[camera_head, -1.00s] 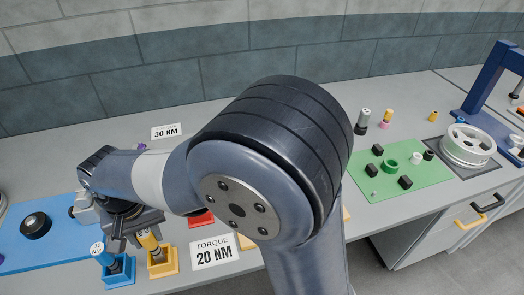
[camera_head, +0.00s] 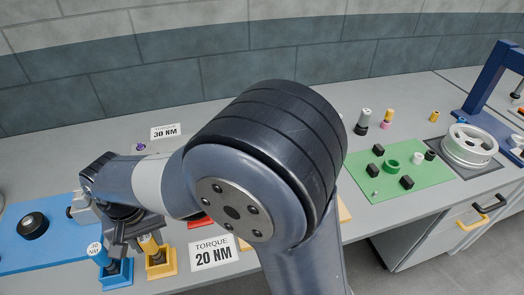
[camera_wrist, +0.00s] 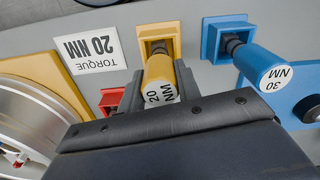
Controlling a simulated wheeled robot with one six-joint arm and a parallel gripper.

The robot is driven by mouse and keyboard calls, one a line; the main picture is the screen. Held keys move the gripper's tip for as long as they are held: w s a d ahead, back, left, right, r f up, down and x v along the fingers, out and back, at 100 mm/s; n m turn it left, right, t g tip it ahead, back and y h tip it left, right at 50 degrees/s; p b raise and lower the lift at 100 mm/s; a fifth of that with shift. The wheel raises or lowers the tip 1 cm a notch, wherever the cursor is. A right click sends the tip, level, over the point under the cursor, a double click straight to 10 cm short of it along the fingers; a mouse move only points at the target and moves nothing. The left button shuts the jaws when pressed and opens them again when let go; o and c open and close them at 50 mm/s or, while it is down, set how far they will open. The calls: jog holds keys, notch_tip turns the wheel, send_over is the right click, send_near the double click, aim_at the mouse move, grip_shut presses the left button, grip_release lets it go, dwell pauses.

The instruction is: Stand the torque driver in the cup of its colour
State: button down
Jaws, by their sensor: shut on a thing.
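My gripper (camera_wrist: 158,90) is shut on the yellow torque driver (camera_wrist: 159,76), whose white cap reads 20 NM. The driver's lower end points into the square yellow cup (camera_wrist: 173,31); how deep it sits is hard to tell. In the head view the yellow driver (camera_head: 148,244) shows beside my gripper (camera_head: 132,240), above the yellow cup (camera_head: 161,271). A blue driver (camera_wrist: 265,66) marked 30 NM leans in the blue cup (camera_wrist: 212,41), also seen in the head view (camera_head: 117,274). A red cup (camera_wrist: 107,97) is partly hidden.
A TORQUE 20 NM sign (camera_head: 212,254) stands right of the yellow cup, and a 30 NM sign (camera_head: 165,132) stands behind. A blue mat (camera_head: 50,254) with a black round part lies left. A green mat (camera_head: 385,190) with small parts and a wheel (camera_head: 468,147) are right.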

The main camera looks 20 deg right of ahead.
jog(key=shift+f, duration=0.2)
jog(key=c, duration=0.9)
grip_release()
jog(key=shift+c, duration=0.2)
notch_tip(320, 180, up, 11)
jog(key=shift+f, duration=0.1)
jog(key=shift+f, duration=0.1)
notch_tip(320, 180, down, 11)
jog(key=shift+r, duration=0.55)
jog(key=shift+f, duration=0.1)
